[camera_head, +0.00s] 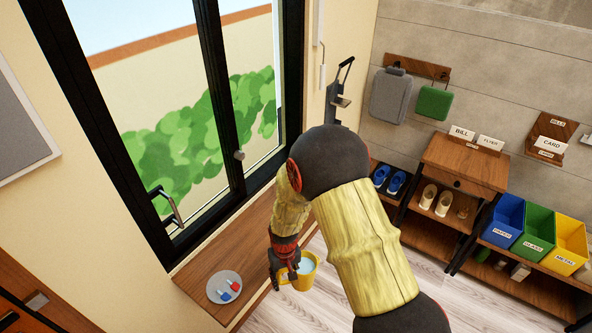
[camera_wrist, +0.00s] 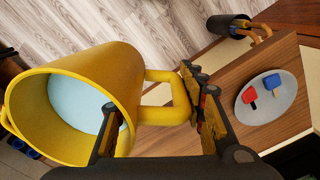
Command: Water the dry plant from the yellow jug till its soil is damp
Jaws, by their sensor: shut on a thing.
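The yellow jug (camera_head: 303,282) hangs from my gripper (camera_head: 284,274) beside the front edge of the wooden window shelf. My gripper is shut on the jug's handle. In the wrist view the jug (camera_wrist: 118,72) fills the left side, its mouth toward the lower left, with pale blue water (camera_wrist: 75,98) inside. The handle (camera_wrist: 162,114) passes between the dark fingers, partly hidden by them. I see no plant or soil in either view; my arm covers part of the head view.
A grey plate (camera_head: 224,287) with a red and a blue piece lies on the wooden shelf (camera_head: 226,259). The wrist view shows a dark cylindrical object (camera_wrist: 228,26) with a tan loop. Blue, green and yellow bins (camera_head: 535,228) and a shoe rack stand right.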

